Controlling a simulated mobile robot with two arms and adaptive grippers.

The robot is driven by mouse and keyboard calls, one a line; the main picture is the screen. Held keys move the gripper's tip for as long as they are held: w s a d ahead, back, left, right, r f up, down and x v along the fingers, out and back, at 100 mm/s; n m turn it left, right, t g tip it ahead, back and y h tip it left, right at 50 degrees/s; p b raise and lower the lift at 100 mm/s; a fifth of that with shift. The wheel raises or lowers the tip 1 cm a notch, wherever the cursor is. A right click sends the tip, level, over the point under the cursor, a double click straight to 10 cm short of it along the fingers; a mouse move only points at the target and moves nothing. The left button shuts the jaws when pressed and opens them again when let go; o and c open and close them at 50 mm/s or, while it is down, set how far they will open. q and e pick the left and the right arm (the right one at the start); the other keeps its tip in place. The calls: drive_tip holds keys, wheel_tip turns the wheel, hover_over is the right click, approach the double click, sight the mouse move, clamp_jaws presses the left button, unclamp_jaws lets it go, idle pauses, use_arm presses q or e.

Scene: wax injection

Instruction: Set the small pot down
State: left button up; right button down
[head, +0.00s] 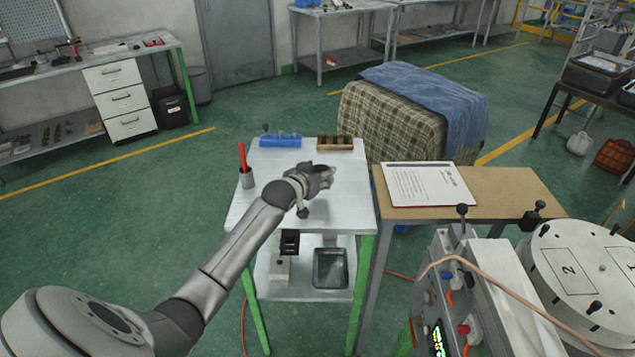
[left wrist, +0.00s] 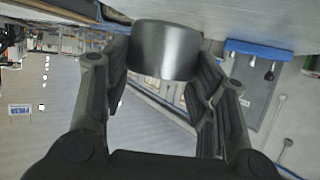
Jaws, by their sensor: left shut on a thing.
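My left gripper (head: 322,176) is over the white top of the small table (head: 345,212), reaching in from the left. In the left wrist view the gripper (left wrist: 160,75) is shut on the small pot (left wrist: 165,50), a smooth grey metal cylinder between its fingers. In the head view the hand hides most or all of the pot. I cannot tell whether the pot touches the tabletop. My right gripper is not in view.
A blue holder (head: 280,141) and a wooden box (head: 335,144) stand at the back. A brown table (head: 500,190) with a paper sheet (head: 428,186) adjoins at right. The front right tabletop is clear.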

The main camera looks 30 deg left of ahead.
use_arm(q)
drive_tip(key=shift+w+a+f, duration=0.35)
drive_tip(key=shift+w+f, duration=0.05)
drive_tip(key=shift+f, duration=0.2)
wheel_tip(320, 180, down, 2)
drive_tip(key=shift+f+p, duration=0.1)
drive_tip(key=shift+p, duration=0.45)
drive_tip(key=shift+f, duration=0.4)
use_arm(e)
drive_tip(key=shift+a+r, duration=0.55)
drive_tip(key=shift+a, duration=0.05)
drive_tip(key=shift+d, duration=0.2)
use_arm(q)
drive_tip(key=o, duration=1.1)
drive_tip(key=shift+f, duration=0.15)
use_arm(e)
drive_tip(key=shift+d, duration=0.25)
use_arm(q)
drive_tip(key=shift+s+r, duration=0.15)
drive_tip(key=shift+r, duration=0.05)
drive_tip(key=v, duration=1.2)
drive_tip(key=shift+f+b, duration=0.1)
drive_tip(key=shift+b, duration=0.25)
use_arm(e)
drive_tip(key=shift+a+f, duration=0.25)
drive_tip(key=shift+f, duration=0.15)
